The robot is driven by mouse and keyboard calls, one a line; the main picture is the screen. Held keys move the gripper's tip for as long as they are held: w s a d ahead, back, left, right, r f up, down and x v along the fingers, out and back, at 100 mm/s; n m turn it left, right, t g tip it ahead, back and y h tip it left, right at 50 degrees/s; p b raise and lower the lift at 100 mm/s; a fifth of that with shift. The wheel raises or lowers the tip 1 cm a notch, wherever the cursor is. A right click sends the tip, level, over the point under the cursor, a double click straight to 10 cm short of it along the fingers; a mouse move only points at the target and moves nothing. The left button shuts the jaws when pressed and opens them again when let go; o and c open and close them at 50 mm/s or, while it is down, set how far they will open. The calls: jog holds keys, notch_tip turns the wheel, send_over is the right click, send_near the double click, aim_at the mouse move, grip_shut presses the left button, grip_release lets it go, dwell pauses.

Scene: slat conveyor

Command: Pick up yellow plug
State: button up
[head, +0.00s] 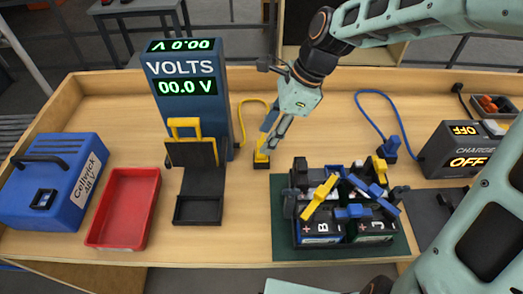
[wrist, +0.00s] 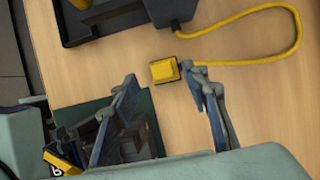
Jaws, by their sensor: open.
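The yellow plug (head: 261,159) stands on the wooden bench, right of the volt meter and at the left edge of the green mat. In the wrist view the yellow plug (wrist: 164,71) is a small block. A yellow cable (wrist: 255,58) loops on the bench near it and runs to the meter's base. My gripper (head: 271,140) points down at the plug from above. In the wrist view my gripper (wrist: 163,82) is open, its two fingers apart with the plug showing around the gap between their tips. I cannot tell whether a finger touches it.
The volt meter (head: 187,110) with a black cradle stands left of the plug. Battery blocks (head: 340,228) with clamps crowd the green mat (head: 280,240) to the right. A blue plug (head: 390,149) and charger (head: 450,150) are farther right. A red tray (head: 112,238) and blue box (head: 40,205) are left.

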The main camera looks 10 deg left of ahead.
aim_at(261, 143)
jog(key=shift+w+x, duration=0.2)
jog(key=shift+x, duration=2.15)
grip_shut()
jog(key=shift+r, duration=0.15)
